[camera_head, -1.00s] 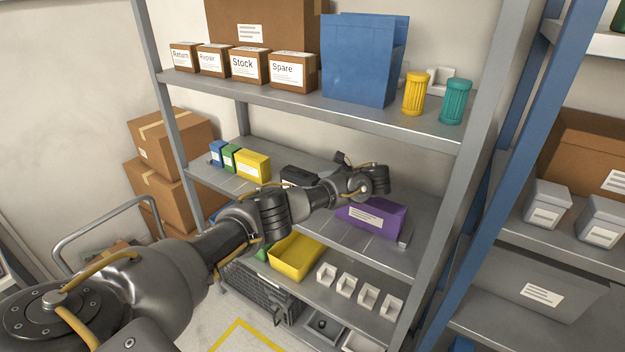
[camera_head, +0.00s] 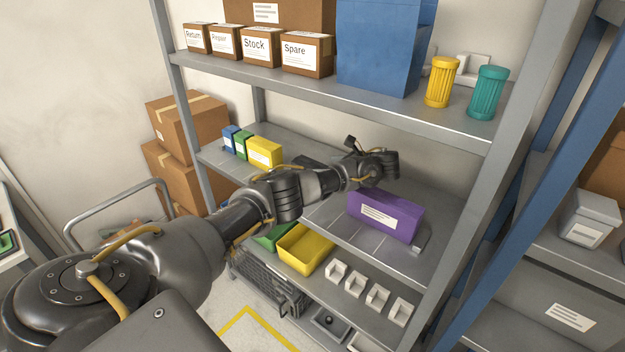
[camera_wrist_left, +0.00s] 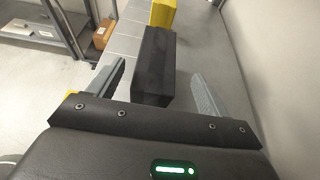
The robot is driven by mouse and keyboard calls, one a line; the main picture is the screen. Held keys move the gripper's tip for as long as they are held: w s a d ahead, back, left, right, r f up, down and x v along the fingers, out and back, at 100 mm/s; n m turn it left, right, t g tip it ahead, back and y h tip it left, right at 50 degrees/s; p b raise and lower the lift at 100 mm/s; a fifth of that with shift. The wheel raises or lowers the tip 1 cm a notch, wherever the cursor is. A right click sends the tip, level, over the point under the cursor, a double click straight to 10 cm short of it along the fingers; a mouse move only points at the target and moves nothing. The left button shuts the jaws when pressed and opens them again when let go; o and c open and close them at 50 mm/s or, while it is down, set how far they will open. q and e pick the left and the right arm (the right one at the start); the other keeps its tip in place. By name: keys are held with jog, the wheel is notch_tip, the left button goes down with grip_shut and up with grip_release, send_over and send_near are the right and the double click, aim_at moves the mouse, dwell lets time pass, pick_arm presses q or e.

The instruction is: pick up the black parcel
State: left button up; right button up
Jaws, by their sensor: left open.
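The fingers are open, with visible gaps on both sides of the parcel. My right gripper is not in view.
A yellow box (camera_head: 264,152) stands beyond the parcel, beside green and blue boxes. A purple box (camera_head: 385,215) sits to the right on the same shelf. The upper shelf (camera_head: 330,99) runs above my arm. A yellow bin (camera_head: 306,250) is on the shelf below.

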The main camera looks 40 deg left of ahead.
aim_at(313, 165)
pick_arm(q)
jog(key=shift+s+a, duration=0.1)
jog(key=shift+a, duration=0.15)
jog(key=shift+s+a+p, duration=0.2)
jog(key=shift+a+p, duration=0.25)
jog(key=p+x, duration=0.1)
jog(key=x, duration=0.3)
jog(key=shift+a+f, duration=0.15)
jog(key=shift+f, duration=0.05)
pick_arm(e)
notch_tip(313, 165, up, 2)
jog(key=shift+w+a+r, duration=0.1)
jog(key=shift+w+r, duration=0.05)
pick_arm(q)
jog(key=shift+r, duration=0.1)
jog(key=shift+c, duration=1.3)
jog(key=shift+w, duration=0.1)
jog(key=c, duration=1.3)
